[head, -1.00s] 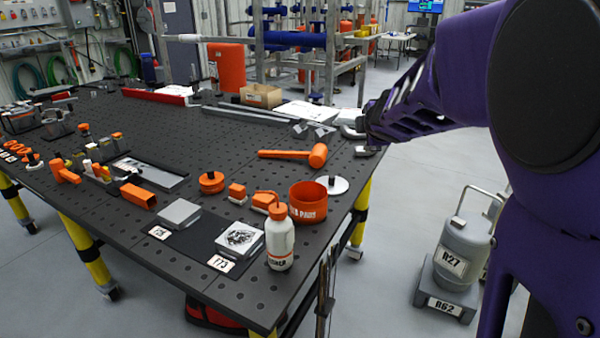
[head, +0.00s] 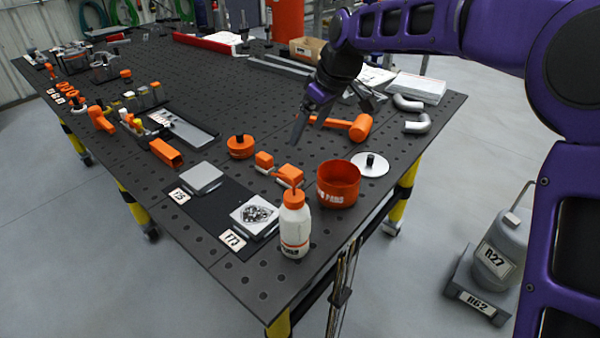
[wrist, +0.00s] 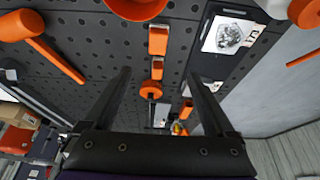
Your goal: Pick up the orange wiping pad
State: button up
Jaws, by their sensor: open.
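Two small orange blocks with pale undersides, a nearer one (head: 289,175) and a farther one (head: 264,160), lie on the dark perforated table (head: 330,250). The frames do not show clearly which is the wiping pad. An orange round piece with a black knob (head: 240,147) lies left of them. My gripper (head: 298,140) is open and empty above the table, behind the blocks, pointing down. In the wrist view, the nearer block (wrist: 158,41), farther block (wrist: 157,69) and round piece (wrist: 151,90) appear in line between my open fingers (wrist: 157,74), well beyond them.
An orange tub with lettering ending in "PADS" (head: 338,188) and a white bottle with an orange cap (head: 295,228) stand close by. A silver disc (head: 370,165) and orange mallet (head: 345,124) lie behind. A dark mat (head: 215,208) holds two plates.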

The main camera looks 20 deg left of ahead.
send_over(290, 170)
jog(key=s+d, duration=0.1)
jog(key=d, duration=0.1)
notch_tip(290, 170, down, 10)
jog(key=shift+s+a+f+b, duration=0.1)
jog(key=shift+f+b, duration=0.1)
jog(key=shift+b, duration=0.15)
jog(key=shift+w+d+x, duration=0.1)
jog(key=shift+w+x, duration=0.05)
jog(key=shift+x, duration=1.3)
jog(key=shift+w+d+x, duration=0.1)
jog(key=shift+w+x, duration=0.05)
jog(key=shift+x, duration=1.25)
grip_shut()
notch_tip(290, 170, up, 10)
jog(key=shift+p, duration=0.3)
jog(key=c, duration=0.6)
grip_release()
jog(key=shift+c, duration=0.2)
jog(key=c, duration=0.7)
jog(key=shift+o, duration=0.2)
jog(key=shift+s, duration=0.15)
